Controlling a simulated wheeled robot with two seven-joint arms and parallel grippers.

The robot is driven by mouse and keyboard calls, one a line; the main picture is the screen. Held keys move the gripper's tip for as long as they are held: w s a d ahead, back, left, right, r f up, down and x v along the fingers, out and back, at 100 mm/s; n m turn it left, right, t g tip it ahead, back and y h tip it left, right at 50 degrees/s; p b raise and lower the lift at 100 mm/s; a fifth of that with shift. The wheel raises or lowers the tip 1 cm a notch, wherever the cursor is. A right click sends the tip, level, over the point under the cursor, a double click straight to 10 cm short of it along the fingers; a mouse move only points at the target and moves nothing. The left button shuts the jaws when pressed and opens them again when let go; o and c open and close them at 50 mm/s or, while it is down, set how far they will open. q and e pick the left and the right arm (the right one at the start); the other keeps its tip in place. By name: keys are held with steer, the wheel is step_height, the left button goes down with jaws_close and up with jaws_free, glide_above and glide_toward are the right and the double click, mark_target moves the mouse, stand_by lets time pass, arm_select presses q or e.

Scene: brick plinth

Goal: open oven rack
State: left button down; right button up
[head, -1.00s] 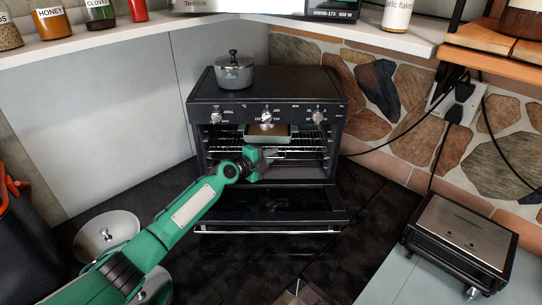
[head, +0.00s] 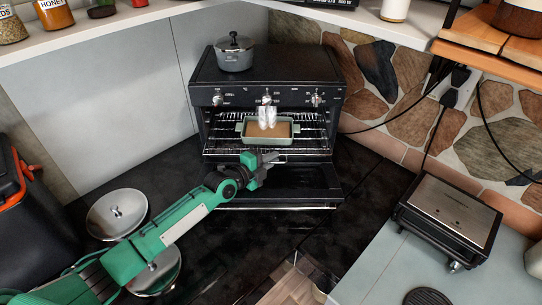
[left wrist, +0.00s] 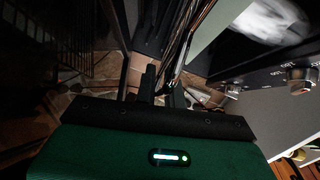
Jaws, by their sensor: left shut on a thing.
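The black oven (head: 270,84) stands in the corner with its door (head: 302,184) lowered. Its wire rack (head: 222,151) sticks out of the opening over the door. A green baking dish (head: 249,139) with brown contents rests on the rack. My left gripper (head: 270,158) is at the rack's front edge in front of the oven. In the left wrist view, its dark fingers (left wrist: 162,88) are shut around a shiny rack bar (left wrist: 181,47). The exact contact is dim there. My right gripper is out of view.
A lidded pot (head: 234,55) stands on the oven. Metal lids (head: 117,212) lie to the left beside my arm. A black and silver appliance (head: 450,215) stands at right with cords behind. Dark counter in front of the oven is mostly clear.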

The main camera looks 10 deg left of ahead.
arm_select(q)
steer(key=c, duration=1.6)
jaws_free()
steer(key=shift+f, duration=0.4)
steer(key=shift+w, duration=0.1)
steer(key=shift+r, duration=0.1)
steer(key=b+v, duration=0.4)
steer(key=v, duration=0.8)
steer(key=shift+s+a, duration=0.25)
steer(key=shift+s, duration=0.05)
steer(key=shift+s+a+r, duration=0.15)
steer(key=shift+s+a, duration=0.15)
steer(key=shift+s, duration=0.2)
